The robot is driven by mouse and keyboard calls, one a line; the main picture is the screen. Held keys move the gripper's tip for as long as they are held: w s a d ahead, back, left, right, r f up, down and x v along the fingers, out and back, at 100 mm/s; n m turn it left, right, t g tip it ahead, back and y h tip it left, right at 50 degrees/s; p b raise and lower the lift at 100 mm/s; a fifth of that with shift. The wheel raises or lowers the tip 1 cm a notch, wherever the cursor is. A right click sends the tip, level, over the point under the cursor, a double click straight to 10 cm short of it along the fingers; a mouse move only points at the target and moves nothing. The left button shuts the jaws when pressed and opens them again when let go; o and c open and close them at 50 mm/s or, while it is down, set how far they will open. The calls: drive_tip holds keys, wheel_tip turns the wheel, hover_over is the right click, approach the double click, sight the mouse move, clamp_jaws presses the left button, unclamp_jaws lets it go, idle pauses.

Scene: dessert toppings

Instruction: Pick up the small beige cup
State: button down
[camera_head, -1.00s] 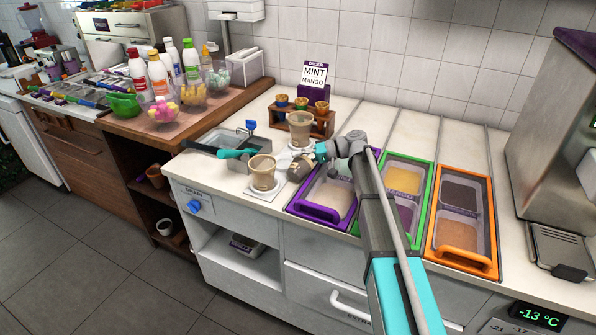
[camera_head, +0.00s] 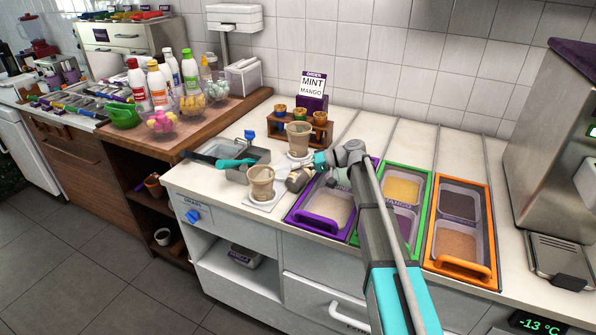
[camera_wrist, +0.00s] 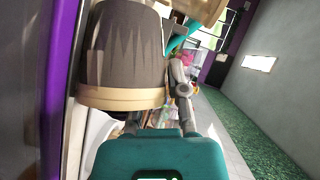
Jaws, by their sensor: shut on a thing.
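A small beige cup (camera_head: 261,183) stands upright on a white square mat (camera_head: 264,203) near the counter's front edge. My gripper (camera_head: 285,179) is at the cup's right side, low and level, and is shut on it; the finger contact is mostly hidden in the head view. In the wrist view the cup (camera_wrist: 125,45) fills the upper left, its paler rim towards me, and a grey finger (camera_wrist: 182,85) shows beside it. A second beige cup (camera_head: 299,138) stands behind on another white mat.
Purple (camera_head: 313,223), green (camera_head: 360,238) and orange (camera_head: 458,266) framed topping tubs lie to the right. A metal tray (camera_head: 250,157) with a teal-handled tool is behind left. A wooden rack (camera_head: 318,132) of small cones and a mint-mango sign (camera_head: 312,86) stand at the back.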

drive_tip(key=shift+r+p, duration=1.15)
drive_tip(key=shift+r, duration=0.15)
drive_tip(key=s+d+r+p, duration=0.7)
drive_tip(key=s+r+p, duration=0.3)
drive_tip(key=s, duration=0.2)
drive_tip(key=shift+d, duration=0.25)
drive_tip(key=shift+w+d+r, duration=0.1)
